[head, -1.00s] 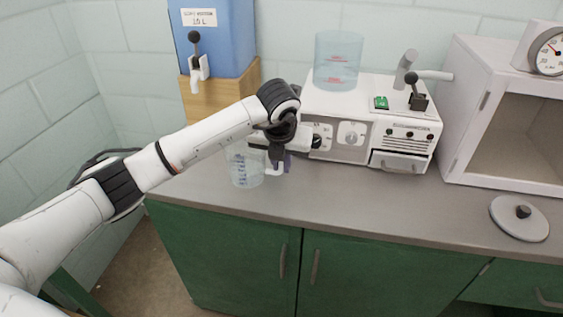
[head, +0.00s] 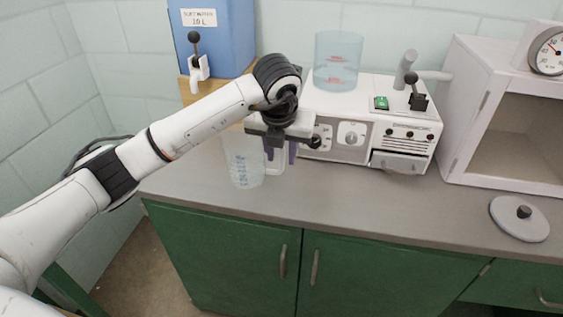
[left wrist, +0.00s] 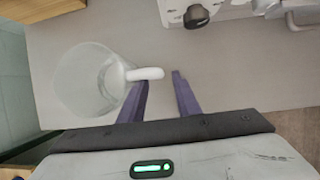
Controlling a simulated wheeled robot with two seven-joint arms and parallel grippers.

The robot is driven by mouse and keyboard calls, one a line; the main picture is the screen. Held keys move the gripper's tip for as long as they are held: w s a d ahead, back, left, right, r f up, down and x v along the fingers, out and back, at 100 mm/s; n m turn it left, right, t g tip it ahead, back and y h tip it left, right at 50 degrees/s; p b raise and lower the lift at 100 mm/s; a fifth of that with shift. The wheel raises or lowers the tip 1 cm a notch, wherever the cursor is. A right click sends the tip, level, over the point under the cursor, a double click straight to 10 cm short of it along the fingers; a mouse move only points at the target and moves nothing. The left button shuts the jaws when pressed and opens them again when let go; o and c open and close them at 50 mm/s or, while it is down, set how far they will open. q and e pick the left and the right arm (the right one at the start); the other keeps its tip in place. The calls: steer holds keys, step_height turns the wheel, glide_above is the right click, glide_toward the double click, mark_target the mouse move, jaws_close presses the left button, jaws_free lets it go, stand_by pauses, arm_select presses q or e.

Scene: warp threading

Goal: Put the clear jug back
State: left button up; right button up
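The clear jug (head: 243,168), with blue graduation marks, stands upright on the grey worktop, left of the white machine. In the left wrist view the jug (left wrist: 85,82) is seen from above, its white handle (left wrist: 146,73) pointing right. My left gripper (head: 281,158) points down at the handle side of the jug. Its purple fingers (left wrist: 160,80) are apart. The handle's outer end lies close to the left fingertip; whether they touch I cannot tell. My right gripper is not in view.
A blue tank (head: 215,35) with a tap (head: 198,65) sits on a wooden block behind the jug. The white machine (head: 345,133) carries a clear blue-tinted vessel (head: 338,62). A grey lid (head: 519,218) lies at the right. The worktop (head: 380,205) in front is clear.

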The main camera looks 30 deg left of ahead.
arm_select(q)
steer(key=a+v, duration=0.1)
steer(key=v, duration=0.5)
steer(key=s+d+f+m+g+h, duration=0.2)
steer(key=s+d+f+h, duration=0.2)
steer(key=d, duration=0.6)
steer(key=s+d+f+m+g+h, duration=0.1)
steer(key=s+d+f+h, duration=0.35)
steer(key=d, duration=0.55)
steer(key=s+d+r+n+h, duration=0.4)
steer(key=s+d+r+h, duration=0.2)
steer(key=d+h, duration=0.5)
steer(key=w+a+f+n+t+y, duration=0.2)
steer(key=a+f+n+t+y, duration=0.35)
steer(key=a+n+t, duration=0.4)
steer(key=w+a+f+n+t+y, duration=0.35)
steer(key=a+f+n+t, duration=0.3)
steer(key=n, duration=0.65)
steer(key=s+a+f+n+g+y, duration=0.3)
steer(key=s+f+n+g, duration=0.1)
steer(key=s+f, duration=0.5)
steer(key=s+a+f+n+g+y, duration=0.3)
steer(key=s+f, duration=0.6)
steer(key=f, duration=0.4)
steer(key=shift+s+a+f+n+g, duration=0.2)
steer(key=shift+s+f+n+g, duration=0.2)
steer(key=shift+g, duration=0.5)
